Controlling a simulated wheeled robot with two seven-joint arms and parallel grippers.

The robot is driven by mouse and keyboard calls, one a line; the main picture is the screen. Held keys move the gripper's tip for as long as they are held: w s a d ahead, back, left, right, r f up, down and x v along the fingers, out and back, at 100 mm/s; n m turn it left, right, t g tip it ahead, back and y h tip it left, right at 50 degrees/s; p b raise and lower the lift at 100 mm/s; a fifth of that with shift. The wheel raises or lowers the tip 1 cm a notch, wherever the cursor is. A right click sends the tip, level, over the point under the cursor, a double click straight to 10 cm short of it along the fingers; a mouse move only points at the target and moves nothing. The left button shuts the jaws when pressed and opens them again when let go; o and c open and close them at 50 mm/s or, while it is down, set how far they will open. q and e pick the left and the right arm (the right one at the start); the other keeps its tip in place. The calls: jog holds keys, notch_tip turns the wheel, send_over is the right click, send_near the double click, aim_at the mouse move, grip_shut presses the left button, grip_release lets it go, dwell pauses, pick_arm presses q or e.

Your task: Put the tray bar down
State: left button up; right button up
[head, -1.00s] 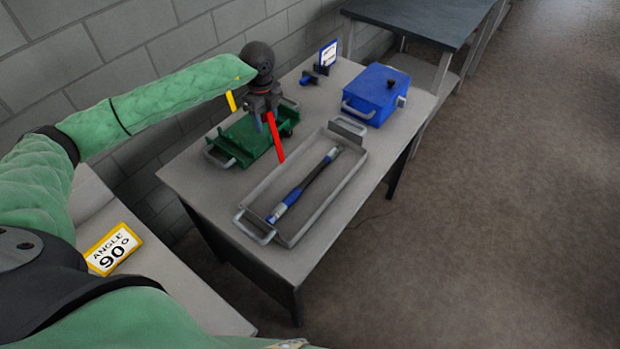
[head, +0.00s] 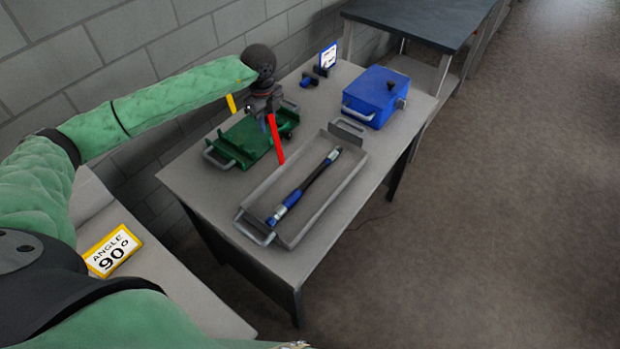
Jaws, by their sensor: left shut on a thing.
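My left gripper (head: 264,104) is above the far-left part of the table, over the green fixture (head: 245,143). It is shut on what looks like a red bar (head: 276,140), which slants down from the jaws beside the fixture's right edge. I cannot tell whether its lower end touches the table. A small yellow piece (head: 231,103) shows left of the gripper; its link to the bar is hidden. A long grey tray (head: 322,214) to the right holds a dark hose (head: 308,187) with blue and silver ends. My right gripper is out of view.
A blue box (head: 374,95) with a black knob stands at the back right. A small blue stand with a sign (head: 327,57) is at the back. An angle sign (head: 112,250) lies on the near-left bench. Bare table (head: 205,195) shows left of the tray.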

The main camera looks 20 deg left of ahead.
pick_arm(q)
jog(key=s+d, duration=0.3)
jog(key=d, duration=0.5)
jog(key=shift+d, duration=0.4)
dwell(0.5)
jog(key=shift+r, duration=0.1)
jog(key=s+d+f+b, duration=0.3)
jog(key=d+f, duration=0.2)
jog(key=d, duration=0.3)
jog(key=shift+d+f+b, duration=0.15)
jog(key=shift+d+b, duration=0.05)
jog(key=shift+b, duration=0.15)
dwell(1.1)
